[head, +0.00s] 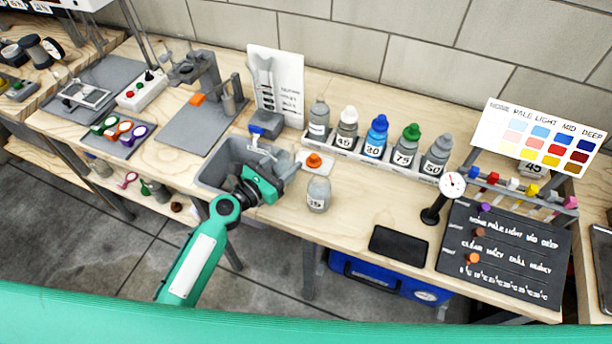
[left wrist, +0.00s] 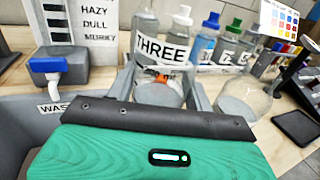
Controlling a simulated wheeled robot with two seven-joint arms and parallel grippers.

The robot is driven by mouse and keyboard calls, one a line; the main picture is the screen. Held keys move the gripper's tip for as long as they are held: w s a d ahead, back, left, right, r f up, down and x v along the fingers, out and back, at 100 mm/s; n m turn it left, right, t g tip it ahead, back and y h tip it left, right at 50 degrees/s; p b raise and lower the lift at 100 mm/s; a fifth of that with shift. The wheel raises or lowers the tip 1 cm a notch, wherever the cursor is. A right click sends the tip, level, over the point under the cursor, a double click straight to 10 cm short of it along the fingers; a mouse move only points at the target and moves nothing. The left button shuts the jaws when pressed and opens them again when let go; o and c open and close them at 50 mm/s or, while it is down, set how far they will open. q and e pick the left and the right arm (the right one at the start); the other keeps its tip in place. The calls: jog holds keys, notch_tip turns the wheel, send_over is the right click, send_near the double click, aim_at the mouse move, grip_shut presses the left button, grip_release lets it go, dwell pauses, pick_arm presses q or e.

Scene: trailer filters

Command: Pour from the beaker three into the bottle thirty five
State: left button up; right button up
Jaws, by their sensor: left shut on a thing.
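My left gripper (head: 264,178) is shut on beaker three, over the right side of the grey tub. In the left wrist view the beaker's white label THREE (left wrist: 161,49) shows between the fingers (left wrist: 160,92). In the head view the beaker is mostly hidden by the gripper, and its contents cannot be made out. Bottle thirty five (head: 318,196) stands upright and uncapped on the bench, just right of the gripper and apart from it. A rounded clear vessel (left wrist: 245,108), apparently this bottle, shows right of the fingers in the wrist view. My right gripper is not in view.
An orange cap (head: 314,160) lies on a white pad behind the bottle. Several capped bottles stand in a rack (head: 405,163) behind. A grey tub (head: 208,173) with a blue tap (head: 267,123) is at the gripper. A black pad (head: 399,246) lies to the right.

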aim_at(284, 166)
pick_arm(q)
jog(key=shift+d+r, duration=0.1)
dwell(0.3)
jog(key=shift+s+d+r+m, duration=0.1)
jog(key=shift+d+r+m, duration=0.05)
jog(key=shift+m, duration=0.35)
jog(key=shift+s+d+r+m, duration=0.1)
jog(key=shift+r+m, duration=0.05)
jog(key=shift+m, duration=0.35)
jog(key=shift+s+d+r+m+p, duration=0.2)
jog(key=shift+d+r+m+p, duration=0.2)
jog(key=shift+m, duration=0.5)
jog(key=shift+s+d+r+m+p, duration=0.25)
jog(key=shift+r+m+p, duration=0.25)
jog(key=shift+m, duration=0.4)
jog(key=m, duration=0.1)
jog(key=r+m+p, duration=0.1)
jog(key=d+r+m+p, duration=0.1)
jog(key=shift+s+m+y, duration=0.25)
jog(key=shift+m+y, duration=0.05)
jog(key=shift+m, duration=0.1)
jog(key=shift+a+r+m, duration=0.15)
jog(key=shift+r+m, duration=0.25)
jog(key=shift+m, duration=0.1)
jog(key=shift+r+m+p, duration=0.45)
jog(key=shift+r+m, duration=0.4)
jog(key=shift+m, duration=0.45)
dwell(2.3)
